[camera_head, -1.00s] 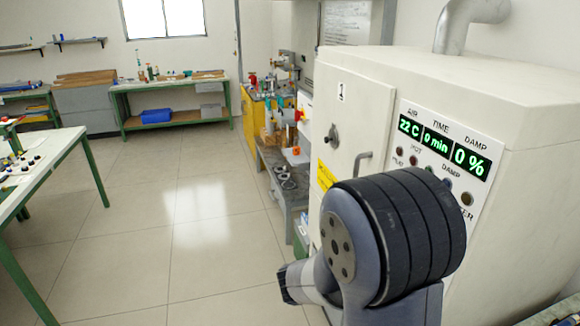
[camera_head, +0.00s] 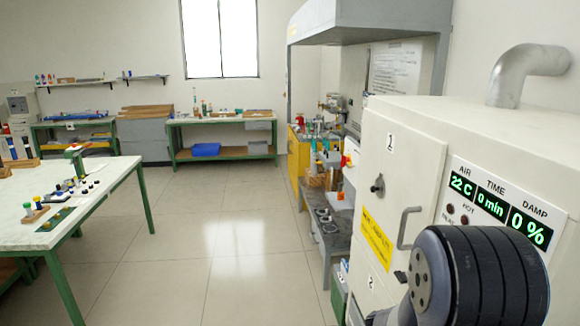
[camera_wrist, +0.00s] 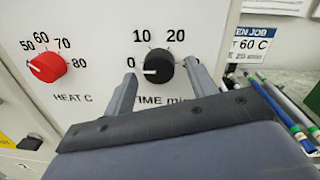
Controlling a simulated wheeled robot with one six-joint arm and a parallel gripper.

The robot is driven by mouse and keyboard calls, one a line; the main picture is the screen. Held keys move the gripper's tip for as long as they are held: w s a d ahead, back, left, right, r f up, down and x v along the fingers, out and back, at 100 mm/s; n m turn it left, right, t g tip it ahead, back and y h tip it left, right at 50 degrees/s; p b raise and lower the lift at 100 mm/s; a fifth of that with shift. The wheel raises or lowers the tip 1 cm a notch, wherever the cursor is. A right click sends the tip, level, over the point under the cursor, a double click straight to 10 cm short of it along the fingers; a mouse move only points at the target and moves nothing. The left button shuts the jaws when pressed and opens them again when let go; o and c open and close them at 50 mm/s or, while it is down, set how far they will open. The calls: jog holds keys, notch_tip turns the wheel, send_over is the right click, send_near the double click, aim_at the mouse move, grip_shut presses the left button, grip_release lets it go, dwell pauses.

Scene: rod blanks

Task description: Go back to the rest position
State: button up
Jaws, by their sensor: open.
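My gripper (camera_wrist: 160,70) is open in the wrist view. Its two grey fingers point at the oven's white control panel, one on each side of the black time knob (camera_wrist: 158,69). I see nothing held between the fingers. I cannot tell whether the fingertips touch the panel. The knob's white mark points toward 0. In the head view my gripper is out of sight; only a dark, rounded arm joint of mine shows at the lower right, in front of the white oven (camera_head: 410,150).
The red heat knob (camera_wrist: 47,66) is left of my fingers. Pens or rods (camera_wrist: 285,110) lie at the right. The oven display (camera_head: 500,209) reads 22 C, 0 min, 0 %. A white-topped table (camera_head: 90,205) stands left; the tiled floor (camera_head: 215,240) between is clear.

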jog(key=s+a+b, duration=0.2)
jog(key=a, duration=0.9)
jog(key=w+d+m+g+b, duration=0.1)
jog(key=w+d+m+b, duration=0.1)
jog(key=d+m+b, duration=0.9)
jog(key=m+b, duration=0.4)
jog(key=m, duration=0.5)
jog(key=shift+w+h+b, duration=0.35)
jog(key=shift+h+b, duration=0.05)
dwell(0.3)
jog(key=shift+a+r, duration=0.1)
jog(key=shift+r, duration=0.05)
dwell(0.3)
